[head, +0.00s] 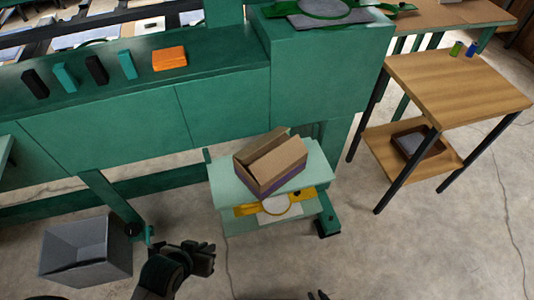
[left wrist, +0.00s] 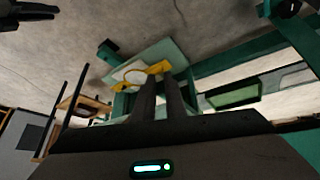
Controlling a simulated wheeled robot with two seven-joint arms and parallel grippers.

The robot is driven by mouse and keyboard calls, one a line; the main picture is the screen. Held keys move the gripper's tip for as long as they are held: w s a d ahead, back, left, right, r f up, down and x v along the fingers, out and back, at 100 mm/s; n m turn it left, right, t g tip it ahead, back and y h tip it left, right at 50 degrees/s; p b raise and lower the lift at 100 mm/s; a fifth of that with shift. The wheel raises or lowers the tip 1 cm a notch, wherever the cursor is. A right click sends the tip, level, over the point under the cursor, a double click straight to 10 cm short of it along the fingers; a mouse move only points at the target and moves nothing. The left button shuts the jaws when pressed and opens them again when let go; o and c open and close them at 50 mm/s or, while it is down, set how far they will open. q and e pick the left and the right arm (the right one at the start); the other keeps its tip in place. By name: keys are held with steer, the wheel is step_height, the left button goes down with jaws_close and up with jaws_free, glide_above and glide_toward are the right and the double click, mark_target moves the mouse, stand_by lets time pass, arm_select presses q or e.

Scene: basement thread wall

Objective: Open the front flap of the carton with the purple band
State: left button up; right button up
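The brown carton (head: 259,182) with a purple band low on its side sits on a pale green stand (head: 229,190). Its top looks partly open: a brown panel stands up at the back, and a broad lighter panel (head: 278,162) slopes across the front. My left gripper (head: 208,258) is low and left of the stand, apart from the carton. In the left wrist view its two dark fingers (left wrist: 161,98) have a narrow gap with nothing between them. My right gripper (head: 318,296) barely shows at the bottom edge; the wrist view (left wrist: 50,15) shows its prongs apart. The carton is not clear in the wrist view.
A grey open bin (head: 87,250) is on the floor at left. A green machine bench (head: 130,120) runs behind; a wooden table (head: 460,90) stands at right.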

mark_target(274, 155)
arm_select(q)
steer(key=w+d+r+t+h, duration=0.4)
steer(key=w+d+r+h, duration=0.25)
steer(key=w+d, duration=0.3)
steer(key=w+a+r+n+t+h, duration=0.1)
steer(key=w+a+r+n+h, duration=0.2)
steer(key=w+a+r+h, duration=0.1)
steer(key=shift+w+t+h, duration=0.3)
steer(key=shift+t+h, duration=0.1)
steer(key=shift+h, duration=0.15)
arm_select(e)
steer(key=shift+a+r, duration=0.1)
arm_select(q)
steer(key=shift+d, duration=0.1)
